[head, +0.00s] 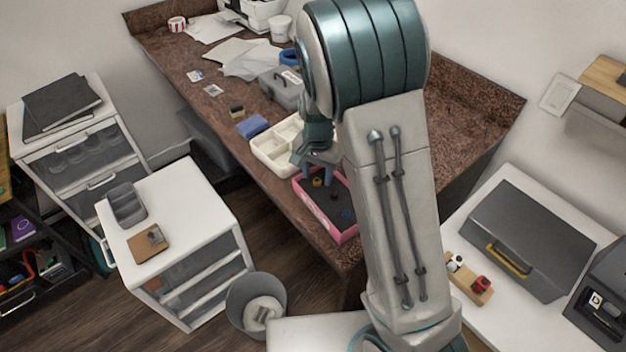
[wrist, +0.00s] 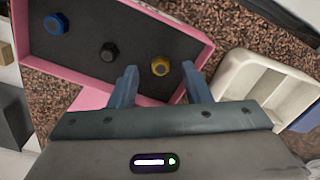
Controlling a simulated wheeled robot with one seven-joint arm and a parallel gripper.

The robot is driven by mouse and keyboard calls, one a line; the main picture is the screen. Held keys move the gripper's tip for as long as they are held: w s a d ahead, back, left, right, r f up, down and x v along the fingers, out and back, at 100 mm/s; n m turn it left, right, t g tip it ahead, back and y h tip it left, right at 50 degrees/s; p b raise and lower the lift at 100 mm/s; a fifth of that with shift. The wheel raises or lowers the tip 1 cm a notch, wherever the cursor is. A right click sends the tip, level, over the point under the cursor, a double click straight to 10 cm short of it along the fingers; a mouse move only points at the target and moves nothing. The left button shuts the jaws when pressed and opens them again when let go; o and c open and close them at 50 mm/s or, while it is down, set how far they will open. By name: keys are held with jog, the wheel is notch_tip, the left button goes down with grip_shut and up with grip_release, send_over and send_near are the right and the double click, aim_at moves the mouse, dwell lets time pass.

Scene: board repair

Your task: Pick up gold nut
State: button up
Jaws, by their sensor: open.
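The gold nut (wrist: 160,66) lies on the dark floor of a pink-walled tray (wrist: 70,55), near its right wall in the wrist view. In the head view the gold nut (head: 318,182) shows at the tray's far end, close to my gripper. My gripper (wrist: 158,82) is open, with its two blue fingers apart and the gold nut between and just beyond their tips. Nothing is held. A black nut (wrist: 109,51) and a blue nut (wrist: 56,23) lie in the same tray to the left. In the head view my arm hides part of the tray's surroundings.
A cream divided tray (head: 268,155) stands beside the pink tray on the brown speckled table (head: 222,115). A blue block (head: 252,127) and a grey toolbox (head: 281,88) are farther back. A bin (head: 240,312) stands on the floor near the table.

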jog(key=shift+f, duration=0.65)
grip_shut()
jog(key=shift+r, duration=0.15)
